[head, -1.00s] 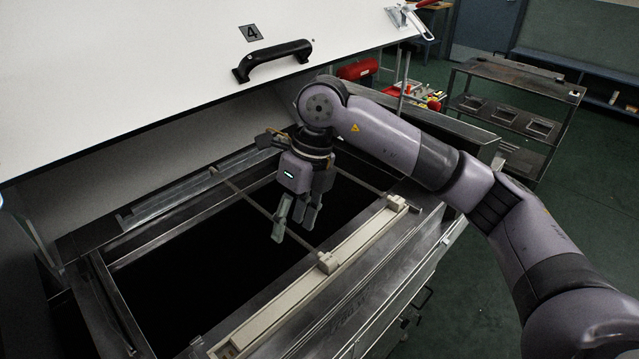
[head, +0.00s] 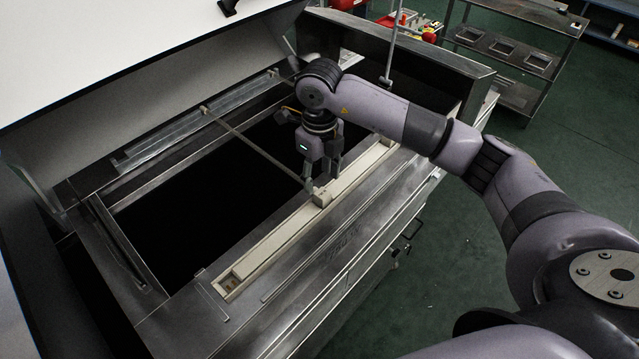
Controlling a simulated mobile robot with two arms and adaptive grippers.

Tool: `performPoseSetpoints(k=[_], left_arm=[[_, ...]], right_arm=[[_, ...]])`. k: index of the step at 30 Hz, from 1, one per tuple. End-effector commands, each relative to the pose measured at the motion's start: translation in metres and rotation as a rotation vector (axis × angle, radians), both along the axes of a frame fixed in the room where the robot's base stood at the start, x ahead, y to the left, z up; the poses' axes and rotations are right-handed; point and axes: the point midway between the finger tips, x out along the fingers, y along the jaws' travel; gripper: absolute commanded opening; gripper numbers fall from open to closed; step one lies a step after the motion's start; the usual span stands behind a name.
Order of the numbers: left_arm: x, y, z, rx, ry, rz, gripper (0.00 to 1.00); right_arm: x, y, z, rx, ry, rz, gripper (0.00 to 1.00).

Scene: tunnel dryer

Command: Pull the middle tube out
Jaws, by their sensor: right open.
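A thin grey tube (head: 255,148) spans the dark opening of the dryer, from a holder on the back rail (head: 206,110) to a pale block (head: 322,198) on the front rail. I take it for the middle tube; other tubes are hard to make out. My right gripper (head: 320,186) points down, open, over the front end of this tube, close to the pale block. Its fingers hide the tube's end, and I cannot tell whether they touch it. My left gripper is not in view.
The cream front rail (head: 262,253) runs along the opening's near edge. The white raised lid (head: 110,50) hangs over the back. A metal wall (head: 420,55) stands at the right end. A shelved cart (head: 515,45) stands beyond on the green floor.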

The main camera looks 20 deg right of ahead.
Motion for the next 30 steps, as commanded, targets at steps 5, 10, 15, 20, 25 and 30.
performPoseSetpoints(k=[5,10,15,20,25,30], left_arm=[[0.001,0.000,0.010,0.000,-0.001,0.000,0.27],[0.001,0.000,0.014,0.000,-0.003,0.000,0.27],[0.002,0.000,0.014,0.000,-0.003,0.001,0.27],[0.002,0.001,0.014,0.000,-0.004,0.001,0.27],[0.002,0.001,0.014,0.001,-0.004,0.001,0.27],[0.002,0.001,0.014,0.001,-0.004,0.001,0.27]], right_arm=[[-0.001,0.000,-0.028,0.001,0.004,0.000,0.48],[0.000,0.000,-0.045,0.001,0.000,-0.001,0.48],[0.000,0.000,-0.051,0.000,0.000,0.000,0.48],[0.000,0.000,-0.051,0.000,-0.001,0.000,0.48],[0.000,0.000,-0.051,0.000,-0.001,0.000,0.40],[0.000,0.000,-0.051,0.000,-0.001,0.000,0.29]])
